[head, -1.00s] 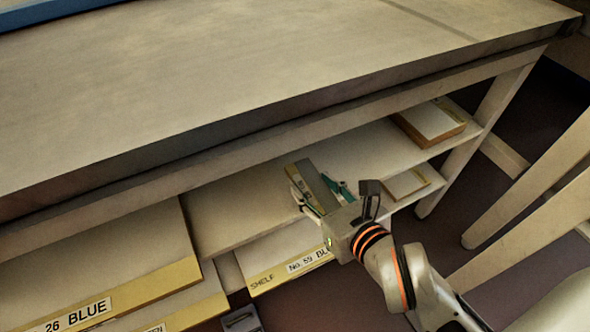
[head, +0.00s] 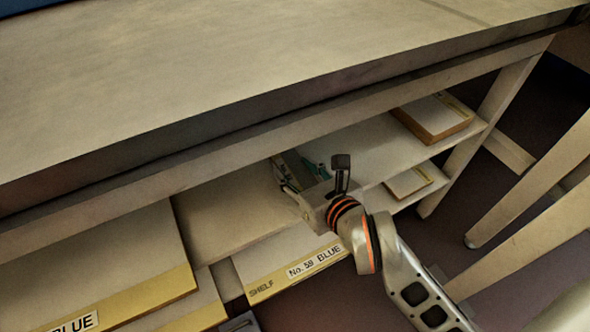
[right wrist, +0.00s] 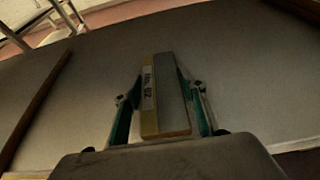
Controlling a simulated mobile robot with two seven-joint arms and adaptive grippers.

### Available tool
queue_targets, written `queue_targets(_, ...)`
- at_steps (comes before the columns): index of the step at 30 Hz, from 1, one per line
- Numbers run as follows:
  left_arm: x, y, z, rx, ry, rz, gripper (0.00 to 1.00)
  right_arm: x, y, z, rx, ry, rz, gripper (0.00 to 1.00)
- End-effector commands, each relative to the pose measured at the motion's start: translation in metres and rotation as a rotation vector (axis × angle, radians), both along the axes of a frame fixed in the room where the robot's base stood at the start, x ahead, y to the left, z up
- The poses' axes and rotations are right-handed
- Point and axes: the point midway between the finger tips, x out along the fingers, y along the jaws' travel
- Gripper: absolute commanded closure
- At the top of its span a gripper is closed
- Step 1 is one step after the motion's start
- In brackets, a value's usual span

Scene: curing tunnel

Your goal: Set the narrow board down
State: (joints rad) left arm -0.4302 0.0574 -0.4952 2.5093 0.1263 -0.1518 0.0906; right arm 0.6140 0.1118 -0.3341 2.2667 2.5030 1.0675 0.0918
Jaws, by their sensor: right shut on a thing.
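In the head view my right gripper (head: 298,170) reaches in under the tabletop, over the upper shelf (head: 235,205). The board (head: 289,164) shows there only in part, behind the gripper and below the tabletop edge. I cannot tell whether it touches the shelf. My left gripper is not in view.
A stack of boards (head: 434,118) lies at the shelf's right end, and a smaller board (head: 408,183) lies on the level below. A board labelled "No. 59 BLUE" (head: 288,268) lies below the gripper. The tabletop's front edge (head: 330,105) overhangs. Bare shelf lies left of the gripper.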

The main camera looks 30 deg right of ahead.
Motion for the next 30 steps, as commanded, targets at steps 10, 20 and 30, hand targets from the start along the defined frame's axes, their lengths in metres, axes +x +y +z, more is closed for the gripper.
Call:
queue_targets(10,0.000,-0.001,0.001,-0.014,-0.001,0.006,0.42,0.000,0.000,-0.001,-0.001,-0.003,0.000,0.42)
queue_targets(20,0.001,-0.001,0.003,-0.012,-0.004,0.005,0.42,0.001,0.000,0.001,0.000,-0.004,0.000,0.42)
queue_targets(30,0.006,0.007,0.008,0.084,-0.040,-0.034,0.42,-0.039,-0.002,0.023,-0.002,-0.008,0.001,0.42)
